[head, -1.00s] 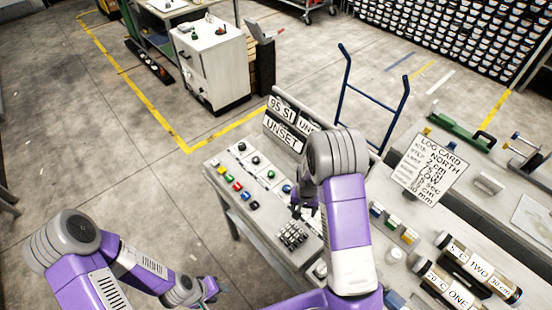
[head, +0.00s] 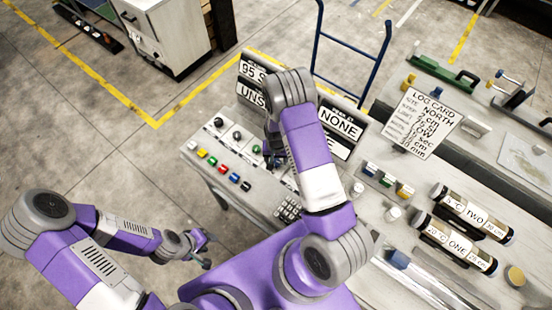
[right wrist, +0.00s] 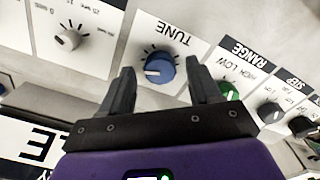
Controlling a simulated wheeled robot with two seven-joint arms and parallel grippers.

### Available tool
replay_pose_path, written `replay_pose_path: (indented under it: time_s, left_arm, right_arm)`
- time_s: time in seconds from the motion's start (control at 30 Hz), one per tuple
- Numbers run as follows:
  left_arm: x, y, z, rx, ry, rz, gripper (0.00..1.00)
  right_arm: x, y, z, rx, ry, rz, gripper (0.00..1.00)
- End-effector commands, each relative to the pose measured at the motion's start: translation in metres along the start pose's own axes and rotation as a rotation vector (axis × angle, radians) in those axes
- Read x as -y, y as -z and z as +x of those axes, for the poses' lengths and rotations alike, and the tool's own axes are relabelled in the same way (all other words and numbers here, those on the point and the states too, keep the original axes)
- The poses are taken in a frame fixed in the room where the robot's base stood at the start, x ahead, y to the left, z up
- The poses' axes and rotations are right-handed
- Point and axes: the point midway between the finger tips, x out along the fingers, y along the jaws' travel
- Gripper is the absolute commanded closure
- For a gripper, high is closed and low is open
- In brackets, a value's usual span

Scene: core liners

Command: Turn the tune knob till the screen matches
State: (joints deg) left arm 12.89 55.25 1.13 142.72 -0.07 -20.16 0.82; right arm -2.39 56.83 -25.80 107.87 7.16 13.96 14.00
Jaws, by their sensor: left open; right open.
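The blue TUNE knob (right wrist: 159,68) is on a white panel in the right wrist view, its label upside down. My right gripper (right wrist: 160,74) is open, its fingers on either side of the knob in the picture with gaps showing; I cannot tell how far its tips are from the panel. In the head view, my right gripper (head: 273,158) is over the console, and the knob is not clear there. The display board behind reads "95 S…" and "UNS…" at left (head: 252,82), and "NONE" at right (head: 338,130); my right arm hides its middle. My left gripper (head: 206,250) is open and empty, left of the console.
Coloured buttons (head: 212,163) and a keypad (head: 288,208) are on the console. The log card (head: 421,122) and two labelled cores (head: 457,243) are at right.

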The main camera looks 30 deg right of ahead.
Motion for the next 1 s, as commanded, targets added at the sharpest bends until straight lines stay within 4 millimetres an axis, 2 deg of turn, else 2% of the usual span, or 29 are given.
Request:
replay_pose_path:
  time_s: [0.3,0.37,0.6,0.7,0.83,1.0]
  left_arm:
    - [0.000,0.000,0.000,-0.001,0.000,0.000,0.57]
    - [0.000,0.000,0.000,-0.001,0.000,0.000,0.57]
    - [0.000,0.000,0.000,-0.001,0.000,0.000,0.57]
    - [0.000,0.000,0.000,0.000,0.000,0.000,0.57]
    - [0.002,0.001,0.005,-0.001,0.000,0.000,0.57]
    - [0.005,0.001,0.015,0.000,0.000,0.000,0.57]
  right_arm:
    - [0.000,0.000,0.004,0.001,0.000,0.001,0.37]
    - [0.000,0.000,0.004,0.001,0.000,0.001,0.45]
    - [0.000,0.000,0.004,0.001,0.000,0.001,0.82]
    - [0.000,0.000,0.004,0.000,0.000,0.001,0.94]
    - [0.000,0.000,0.005,-0.001,0.000,0.064,0.94]
    - [0.000,0.000,0.006,-0.001,0.000,0.262,0.93]
